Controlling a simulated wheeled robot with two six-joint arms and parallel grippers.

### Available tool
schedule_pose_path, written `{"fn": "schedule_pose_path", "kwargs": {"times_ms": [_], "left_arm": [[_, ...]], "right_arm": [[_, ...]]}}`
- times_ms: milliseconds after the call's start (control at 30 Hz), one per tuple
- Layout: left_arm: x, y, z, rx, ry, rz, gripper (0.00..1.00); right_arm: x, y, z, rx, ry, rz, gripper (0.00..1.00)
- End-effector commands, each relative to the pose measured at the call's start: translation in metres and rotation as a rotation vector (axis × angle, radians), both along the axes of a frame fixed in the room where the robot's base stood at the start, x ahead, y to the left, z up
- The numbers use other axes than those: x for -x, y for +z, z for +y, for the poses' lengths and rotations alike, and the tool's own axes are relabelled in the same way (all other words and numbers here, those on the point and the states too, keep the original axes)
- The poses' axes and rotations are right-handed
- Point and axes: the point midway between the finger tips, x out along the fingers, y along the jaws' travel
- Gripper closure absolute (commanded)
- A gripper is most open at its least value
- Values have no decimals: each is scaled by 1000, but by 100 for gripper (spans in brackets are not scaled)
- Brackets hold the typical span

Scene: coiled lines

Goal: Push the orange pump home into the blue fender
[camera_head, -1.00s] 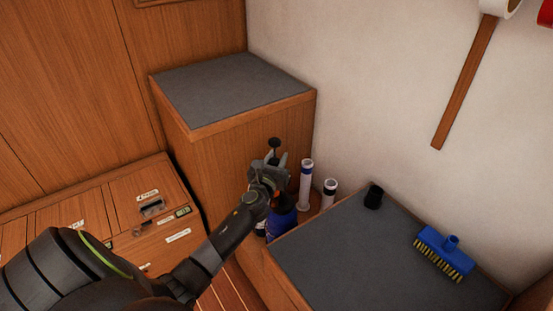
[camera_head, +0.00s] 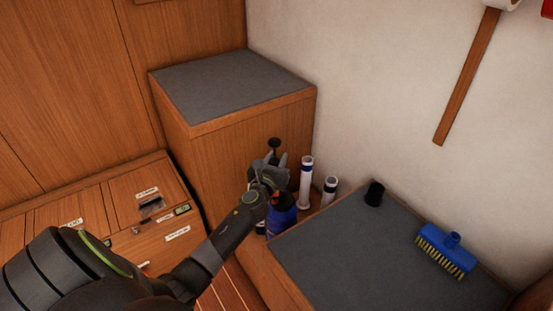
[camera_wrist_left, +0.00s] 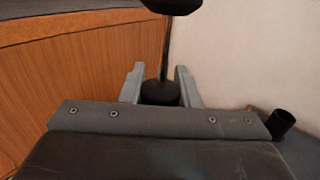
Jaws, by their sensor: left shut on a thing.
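The blue fender (camera_head: 282,219) stands upright in the gap between the tall cabinet and the low grey-topped one, partly behind my left arm. Above it, my left gripper (camera_head: 275,163) is shut on the pump. The pump's black knob (camera_head: 274,143) stands above the fingers. In the left wrist view the knob (camera_wrist_left: 172,5) tops a thin dark rod, and a black collar (camera_wrist_left: 160,93) sits between the fingers (camera_wrist_left: 160,80). The orange body is mostly hidden by the gripper, so I cannot tell how deep the pump sits in the fender. My right gripper is out of view.
Two white tubes with dark bands, one taller (camera_head: 306,182) and one shorter (camera_head: 329,191), stand close right of the gripper. A black cup (camera_head: 374,194) and a blue brush (camera_head: 446,250) are on the low grey top (camera_head: 350,255). The tall cabinet's grey top (camera_head: 230,88) is bare.

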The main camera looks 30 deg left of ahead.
Motion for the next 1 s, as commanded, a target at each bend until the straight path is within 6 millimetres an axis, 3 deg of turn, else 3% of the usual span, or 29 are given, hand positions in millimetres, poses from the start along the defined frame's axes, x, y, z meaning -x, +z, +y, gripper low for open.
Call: {"fn": "schedule_pose_path", "kwargs": {"times_ms": [100, 133, 300, 667, 867, 1000], "left_arm": [[0, 1, 0, 0, 0, -1, 96], [0, 1, 0, 0, 0, -1, 68], [0, 1, 0, 0, 0, -1, 46], [4, 0, -1, 0, 0, 1, 46], [31, 0, -9, 3, 1, 2, 46], [60, 0, -17, 3, 1, 2, 46]], "right_arm": [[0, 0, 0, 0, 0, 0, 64], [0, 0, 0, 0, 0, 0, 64], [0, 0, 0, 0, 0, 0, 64], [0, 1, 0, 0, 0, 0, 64], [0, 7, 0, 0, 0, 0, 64], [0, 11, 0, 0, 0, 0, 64]]}}
